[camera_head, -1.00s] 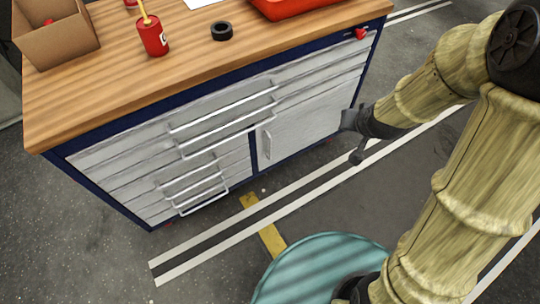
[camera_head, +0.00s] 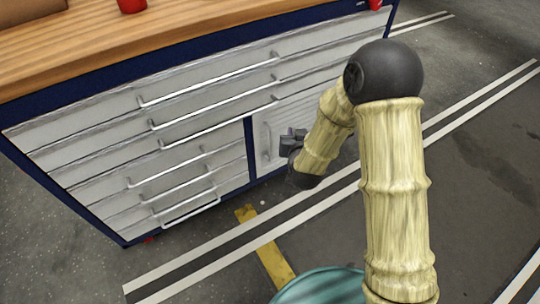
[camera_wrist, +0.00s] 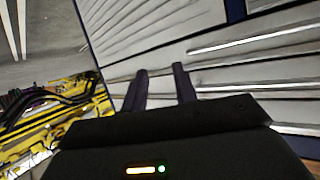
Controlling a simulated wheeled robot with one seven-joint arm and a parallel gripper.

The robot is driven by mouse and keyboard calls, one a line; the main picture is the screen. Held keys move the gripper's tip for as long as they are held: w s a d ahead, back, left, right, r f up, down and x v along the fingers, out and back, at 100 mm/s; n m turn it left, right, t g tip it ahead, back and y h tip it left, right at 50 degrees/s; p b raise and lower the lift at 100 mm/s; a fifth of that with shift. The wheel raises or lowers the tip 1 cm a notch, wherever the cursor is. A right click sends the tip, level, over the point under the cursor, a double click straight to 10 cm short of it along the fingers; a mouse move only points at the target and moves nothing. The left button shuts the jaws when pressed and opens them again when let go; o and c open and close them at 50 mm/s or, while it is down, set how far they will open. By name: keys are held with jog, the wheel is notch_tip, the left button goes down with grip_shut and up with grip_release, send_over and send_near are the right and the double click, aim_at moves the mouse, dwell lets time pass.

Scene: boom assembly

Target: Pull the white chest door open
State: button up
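The white chest door (camera_head: 301,112) is the ribbed panel at the chest's lower right, beside a dark blue upright. It looks shut. Its vertical handle (camera_head: 267,142) is near its left edge. My gripper (camera_head: 287,142) is in front of the door, just right of the handle in the head view; I cannot tell whether it touches. In the wrist view, my gripper (camera_wrist: 161,84) shows two fingers apart with nothing between them. The door (camera_wrist: 150,25) seems to be the pale panel beyond the fingertips there, and I cannot make out its handle.
Drawers with long bar handles (camera_head: 210,92) fill the chest's left and upper front. The wooden top (camera_head: 180,35) is above, with a red can (camera_head: 131,4) at the back. The striped floor (camera_head: 470,160) at right is open. Yellow machinery (camera_wrist: 50,120) shows in the wrist view.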

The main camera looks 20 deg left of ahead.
aim_at(270, 145)
jog(key=s+a+f+t+b, duration=0.2)
jog(key=a+f+b, duration=0.1)
jog(key=f+b, duration=0.5)
jog(key=s+a+f+t+b, duration=0.2)
jog(key=f+b, duration=0.7)
jog(key=f, duration=0.5)
jog(key=s+a, duration=0.1)
jog(key=a, duration=0.1)
jog(key=shift+s+a+f+t+y, duration=0.2)
jog(key=shift+s+a+t+y, duration=0.1)
jog(key=shift+w, duration=0.1)
jog(key=b+x, duration=0.6)
jog(key=x, duration=1)
jog(key=shift+w+f, duration=0.15)
jog(key=shift+w, duration=0.05)
jog(key=shift+w+a, duration=0.15)
jog(key=shift+w, duration=0.3)
jog(key=shift+c, duration=0.4)
